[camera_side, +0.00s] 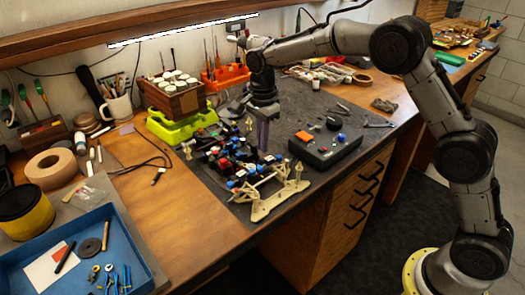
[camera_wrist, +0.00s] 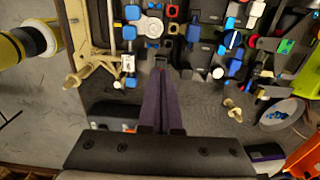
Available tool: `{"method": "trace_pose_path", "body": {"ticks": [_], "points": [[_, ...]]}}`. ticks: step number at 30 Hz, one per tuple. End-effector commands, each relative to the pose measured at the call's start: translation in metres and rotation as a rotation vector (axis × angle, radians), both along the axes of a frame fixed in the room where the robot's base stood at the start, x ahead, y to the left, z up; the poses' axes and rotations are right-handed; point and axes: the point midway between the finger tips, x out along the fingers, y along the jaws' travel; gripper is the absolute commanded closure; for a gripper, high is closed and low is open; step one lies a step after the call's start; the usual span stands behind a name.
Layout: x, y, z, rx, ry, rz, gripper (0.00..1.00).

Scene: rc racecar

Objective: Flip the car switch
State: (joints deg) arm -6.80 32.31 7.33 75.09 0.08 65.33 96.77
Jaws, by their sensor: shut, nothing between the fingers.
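The car (camera_side: 232,165) is a partly open chassis with black, blue and red parts and cream end pieces. It lies on the grey mat in the side view, and its parts fill the top of the wrist view (camera_wrist: 205,40). I cannot make out for certain which small part is the switch. My gripper (camera_side: 263,150) points down over the car's right side. Its purple fingers show together in the wrist view (camera_wrist: 163,72), with nothing between them. Whether the fingertips touch the car I cannot tell.
A cream stand (camera_side: 275,195) is at the mat's front. A black case (camera_side: 325,150) with an orange piece sits to the right. A green tray (camera_side: 180,128) and an orange tool holder (camera_side: 226,76) stand behind. A blue tray (camera_side: 65,285) is at front left.

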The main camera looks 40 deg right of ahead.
Motion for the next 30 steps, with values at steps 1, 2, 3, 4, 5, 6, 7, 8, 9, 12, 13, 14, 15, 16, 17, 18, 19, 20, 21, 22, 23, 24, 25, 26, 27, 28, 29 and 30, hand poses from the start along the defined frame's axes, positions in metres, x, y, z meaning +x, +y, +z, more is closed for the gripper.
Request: {"method": "trace_pose_path", "body": {"ticks": [1, 2, 3, 4, 5, 6, 7, 8, 9, 12, 13, 14, 15, 16, 17, 18, 19, 20, 21, 22, 23, 24, 25, 26, 27, 28, 29, 30], "points": [[0.0, 0.0, -0.009, 0.0, 0.002, 0.0, 1.0], [0.0, 0.0, -0.012, 0.0, 0.002, 0.0, 1.0], [0.0, 0.0, -0.017, 0.0, 0.001, 0.0, 1.0], [0.0, 0.0, -0.02, 0.0, 0.001, 0.0, 1.0], [0.0, 0.0, -0.023, 0.0, 0.001, 0.0, 1.0], [0.0, 0.0, -0.026, 0.0, 0.001, 0.0, 1.0], [0.0, 0.0, -0.028, 0.0, 0.0, 0.0, 1.0], [0.0, 0.0, -0.03, 0.0, -0.001, 0.0, 1.0], [0.0, 0.0, -0.032, 0.0, -0.001, 0.0, 1.0], [0.0, 0.0, -0.034, 0.0, -0.001, 0.0, 1.0], [0.0, 0.0, -0.034, 0.0, -0.001, 0.0, 1.0], [0.0, 0.0, -0.034, 0.0, -0.001, 0.0, 1.0], [0.0, 0.0, -0.034, 0.0, -0.001, 0.0, 1.0], [0.0, 0.0, -0.034, 0.0, -0.001, 0.0, 1.0], [0.0, 0.0, -0.034, 0.0, -0.001, 0.0, 1.0], [0.0, 0.0, -0.033, 0.0, -0.001, 0.0, 1.0], [0.0, 0.0, -0.033, 0.0, -0.001, 0.0, 1.0], [0.0, 0.0, -0.033, 0.0, -0.001, 0.0, 1.0], [0.0, 0.0, -0.034, -0.004, 0.0, 0.001, 1.0], [0.0, 0.001, -0.034, -0.011, 0.0, 0.001, 1.0], [0.0, 0.002, -0.035, -0.021, 0.001, 0.001, 1.0], [0.0, 0.003, -0.037, -0.041, 0.003, 0.004, 1.0], [0.0, 0.004, -0.039, -0.056, 0.003, 0.004, 1.0], [0.0, 0.004, -0.04, -0.073, 0.003, 0.004, 1.0], [0.0, 0.004, -0.041, -0.093, 0.002, 0.005, 1.0], [0.0, 0.005, -0.043, -0.106, 0.001, 0.004, 1.0], [0.0, 0.006, -0.044, -0.118, 0.001, 0.004, 1.0], [0.0, 0.007, -0.045, -0.125, 0.002, 0.002, 1.0]]}}
